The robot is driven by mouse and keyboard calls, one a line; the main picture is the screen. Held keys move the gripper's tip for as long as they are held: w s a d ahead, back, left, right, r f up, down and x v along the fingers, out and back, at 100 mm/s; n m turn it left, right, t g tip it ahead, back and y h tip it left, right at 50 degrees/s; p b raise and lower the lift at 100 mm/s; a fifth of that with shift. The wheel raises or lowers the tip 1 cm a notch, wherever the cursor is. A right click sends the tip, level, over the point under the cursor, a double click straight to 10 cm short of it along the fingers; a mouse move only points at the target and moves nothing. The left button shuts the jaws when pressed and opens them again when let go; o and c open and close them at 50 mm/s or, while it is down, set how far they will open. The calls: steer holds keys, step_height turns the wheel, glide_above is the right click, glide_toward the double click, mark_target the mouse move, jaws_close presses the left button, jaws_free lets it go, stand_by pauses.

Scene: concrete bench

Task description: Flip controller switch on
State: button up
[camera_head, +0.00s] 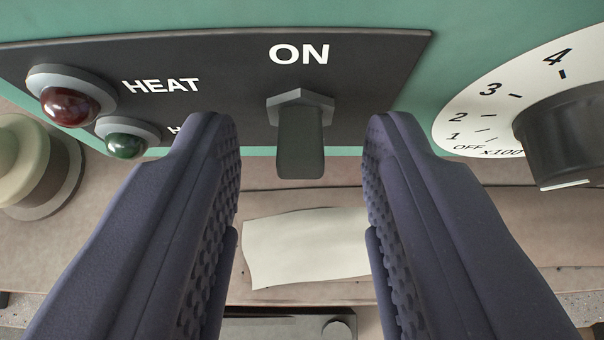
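The controller switch (301,140) is a dark grey lever on a hexagonal collar, set in a dark plate (232,70) on a green panel. The word ON is printed above it, and the lever hangs downward and toward me. My gripper (302,140) is open, with one dark blue ridged finger at the left of the lever and one at the right. There is a gap on both sides, and neither finger visibly touches the lever. The left finger hides part of the lettering on the plate.
A red lamp (69,104) and a green lamp (126,146) sit at the plate's left. A black knob (570,135) on a white numbered dial (482,92) is at right. A pale round part (22,160) stands far left. A blank pale paper (300,247) lies below the switch.

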steer(key=v, duration=0.7)
steer(key=shift+s+r+p, duration=0.2)
steer(key=shift+s+p, duration=0.1)
steer(key=shift+p, duration=0.05)
steer(key=w+a+r+t+h, duration=0.1)
steer(key=w+a+r+h, duration=0.1)
steer(key=r, duration=1.1)
steer(key=w+a+r+t+h, duration=0.1)
steer(key=w+a+r+h, duration=0.15)
steer(key=r, duration=1.05)
steer(key=s+a+r+t+y, duration=0.1)
steer(key=s+a+r, duration=0.35)
steer(key=r, duration=0.35)
steer(key=s+a+r+y, duration=0.2)
steer(key=s+a+r, duration=0.25)
steer(key=r, duration=0.35)
steer(key=s+a+r+t+y, duration=0.1)
steer(key=s+a+r, duration=0.35)
steer(key=r, duration=0.35)
step_height(320, 180, down, 40)
steer(key=b, duration=4)
steer(key=shift+w+d, duration=0.15)
steer(key=shift+d, duration=0.2)
